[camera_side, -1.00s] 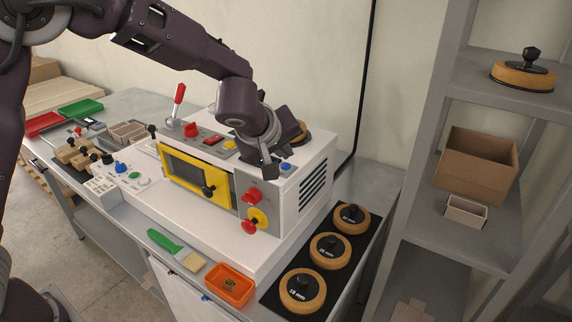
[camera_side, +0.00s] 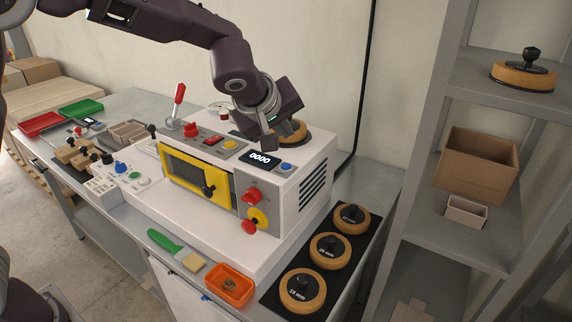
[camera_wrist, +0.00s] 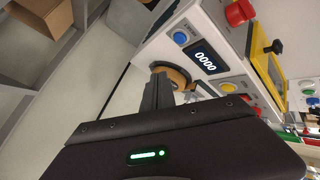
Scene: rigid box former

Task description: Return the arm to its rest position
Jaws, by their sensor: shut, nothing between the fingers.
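My gripper (camera_side: 268,140) is shut and empty. In the side view it hangs above the top of the white machine (camera_side: 318,150), beside the display (camera_side: 260,159) that reads 0000. A round wooden disc with a dark top (camera_side: 293,131) sits on the machine top just behind my gripper and is partly hidden by it. In the wrist view my gripper's fingers (camera_wrist: 158,92) point towards that wooden disc (camera_wrist: 177,76), with the display (camera_wrist: 204,60) and blue button (camera_wrist: 180,38) close by. I cannot tell the exact gap between the fingers and the machine.
Several wooden discs with black knobs (camera_side: 330,250) lie on a dark mat right of the machine. An orange tray (camera_side: 230,286) and green-handled brush (camera_side: 176,248) lie in front. A grey shelf (camera_side: 478,75) holding cardboard boxes stands right.

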